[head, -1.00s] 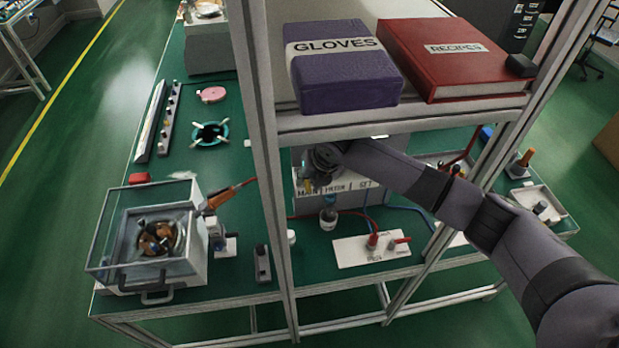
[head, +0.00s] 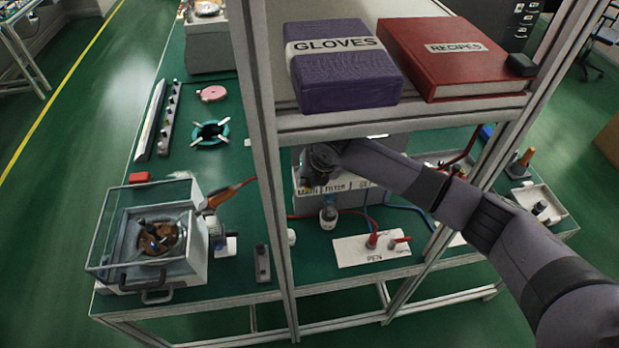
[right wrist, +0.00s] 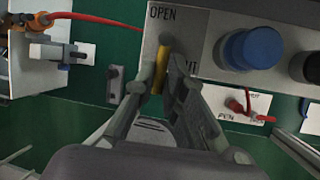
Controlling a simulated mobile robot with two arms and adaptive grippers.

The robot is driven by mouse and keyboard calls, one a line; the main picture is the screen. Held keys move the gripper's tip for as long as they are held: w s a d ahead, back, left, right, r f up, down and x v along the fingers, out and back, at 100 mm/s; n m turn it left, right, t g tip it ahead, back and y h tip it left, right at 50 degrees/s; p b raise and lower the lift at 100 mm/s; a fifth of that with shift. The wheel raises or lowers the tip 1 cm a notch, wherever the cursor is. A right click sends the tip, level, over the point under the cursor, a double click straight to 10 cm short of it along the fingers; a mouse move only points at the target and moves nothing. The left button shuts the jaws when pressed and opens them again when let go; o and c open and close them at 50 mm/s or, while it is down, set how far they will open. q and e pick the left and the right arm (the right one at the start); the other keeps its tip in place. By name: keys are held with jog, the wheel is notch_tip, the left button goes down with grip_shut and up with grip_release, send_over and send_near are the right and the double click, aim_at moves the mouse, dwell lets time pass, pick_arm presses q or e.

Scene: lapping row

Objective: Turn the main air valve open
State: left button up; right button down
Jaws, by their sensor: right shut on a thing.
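The main air valve's yellow handle (right wrist: 161,68) shows in the right wrist view, between the fingertips of my right gripper (right wrist: 166,84). My right gripper is shut on it. The handle stands nearly upright in that picture, below the word OPEN on the pale valve panel (right wrist: 200,28). A second word, ending in UT, is partly hidden to the right of the handle. In the head view my right gripper (head: 312,180) is at the panel's left end, by the MAIN label, and hides the handle. My left gripper is in neither view.
A blue knob (right wrist: 250,48) stands right of the handle. A shelf with a purple GLOVES box (head: 343,70) and a red RECIPES book (head: 452,60) sits above my right arm. A frame post (head: 268,150) stands close left of the gripper.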

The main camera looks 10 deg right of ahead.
jog(key=shift+w+a+m+h, duration=0.15)
jog(key=shift+a+m+h, duration=0.4)
jog(key=shift+m, duration=0.8)
jog(key=shift+w+a+m+h, duration=0.1)
jog(key=shift+a+m+h, duration=0.45)
jog(key=shift+m, duration=0.85)
jog(key=shift+w+a+m+h, duration=0.15)
jog(key=shift+a+m+h, duration=0.4)
jog(key=shift+m, duration=0.8)
jog(key=shift+d, duration=0.15)
jog(key=c, duration=1.7)
grip_release()
jog(key=shift+o, duration=0.2)
